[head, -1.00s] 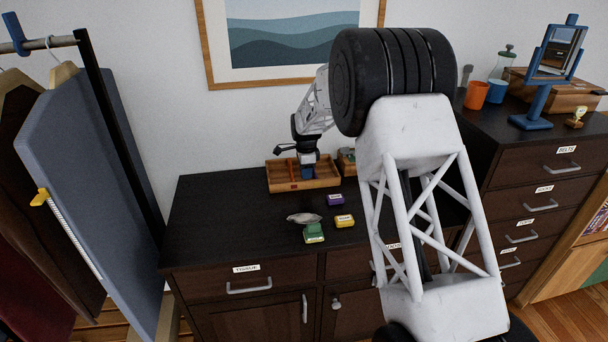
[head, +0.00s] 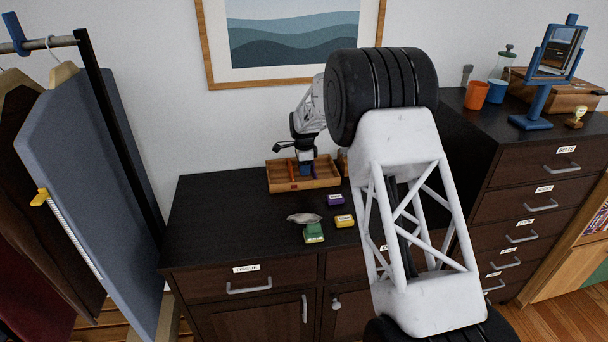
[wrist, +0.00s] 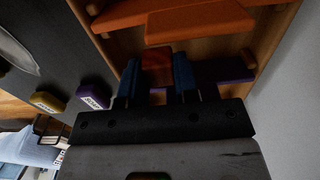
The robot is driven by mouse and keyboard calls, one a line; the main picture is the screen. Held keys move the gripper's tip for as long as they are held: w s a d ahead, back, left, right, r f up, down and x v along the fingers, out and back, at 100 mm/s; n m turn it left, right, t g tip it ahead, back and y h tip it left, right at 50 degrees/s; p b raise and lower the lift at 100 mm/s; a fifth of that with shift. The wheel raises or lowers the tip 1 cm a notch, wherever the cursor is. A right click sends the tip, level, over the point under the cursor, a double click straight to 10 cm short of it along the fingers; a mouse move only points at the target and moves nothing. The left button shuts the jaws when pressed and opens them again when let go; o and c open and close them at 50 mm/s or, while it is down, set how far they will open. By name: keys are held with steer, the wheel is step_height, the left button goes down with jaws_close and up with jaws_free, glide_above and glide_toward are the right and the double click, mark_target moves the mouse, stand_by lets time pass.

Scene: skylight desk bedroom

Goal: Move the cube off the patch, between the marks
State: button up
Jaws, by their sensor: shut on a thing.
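My gripper (head: 305,170) is over the open wooden tray (head: 322,184) at the back of the dark dresser, with its blue fingertips down at the tray. In the wrist view, my gripper (wrist: 157,75) has its blue fingers shut on a reddish-brown cube (wrist: 157,64). An orange block (wrist: 200,20) lies just beyond the cube inside the tray. A purple strip (wrist: 232,71) shows beside and partly behind the fingers. I cannot tell whether the cube touches the tray floor. No patch or marks can be made out with certainty.
On the dresser top, in front of the tray, are a purple block (head: 335,200), a yellow block (head: 344,221), a green block (head: 314,233) and a grey leaf-shaped dish (head: 304,218). The dresser top to the left is clear. The wall stands close behind the tray.

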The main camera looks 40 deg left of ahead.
steer(key=shift+f, duration=1.45)
steer(key=shift+f, duration=0.1)
steer(key=o, duration=1)
steer(key=shift+c, duration=0.2)
step_height(320, 180, up, 12)
steer(key=shift+r, duration=0.15)
